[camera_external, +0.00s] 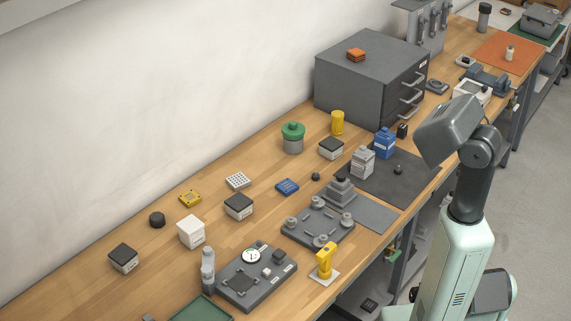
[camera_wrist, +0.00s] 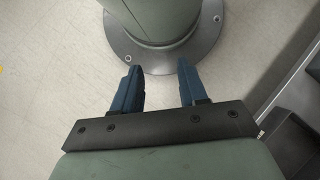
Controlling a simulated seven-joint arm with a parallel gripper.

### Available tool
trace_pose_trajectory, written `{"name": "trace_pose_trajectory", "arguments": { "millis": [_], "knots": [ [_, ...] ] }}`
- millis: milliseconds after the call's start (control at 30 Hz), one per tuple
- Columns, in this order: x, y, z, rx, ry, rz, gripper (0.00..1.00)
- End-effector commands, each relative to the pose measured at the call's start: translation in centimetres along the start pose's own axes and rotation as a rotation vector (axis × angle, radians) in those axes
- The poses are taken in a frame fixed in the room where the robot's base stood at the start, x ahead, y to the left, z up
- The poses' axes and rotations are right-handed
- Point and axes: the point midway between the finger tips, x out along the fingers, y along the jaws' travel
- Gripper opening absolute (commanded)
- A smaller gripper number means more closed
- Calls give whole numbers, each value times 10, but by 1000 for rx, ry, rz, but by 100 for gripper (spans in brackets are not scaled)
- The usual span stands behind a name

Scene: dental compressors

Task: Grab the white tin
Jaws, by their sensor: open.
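A white, box-shaped tin (camera_external: 191,232) stands upright on the wooden workbench (camera_external: 75,290), left of centre in the external view. It has small dark print on its front. My gripper (camera_wrist: 158,88) shows in the wrist view with its two blue fingers apart and nothing between them. It hangs over the floor near my own base, far from the tin. The tin is not in the wrist view. In the external view my arm stands at the right, off the bench's front edge, and the fingers cannot be made out.
Dark-topped boxes (camera_external: 124,258) (camera_external: 239,206) and a black round piece (camera_external: 157,220) stand around the tin. A large drawer cabinet (camera_external: 350,85) stands farther back. Bare wood surrounds the tin.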

Motion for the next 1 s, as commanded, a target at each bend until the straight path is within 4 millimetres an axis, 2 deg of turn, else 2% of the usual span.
{"name": "trace_pose_trajectory", "arguments": {
  "millis": [367, 933, 1000],
  "knots": [
    [0, 0, 0, 0, 0, 0, 43],
    [0, 0, 0, 0, 0, 0, 95],
    [0, 0, 0, 0, 0, 0, 96]
  ]
}}
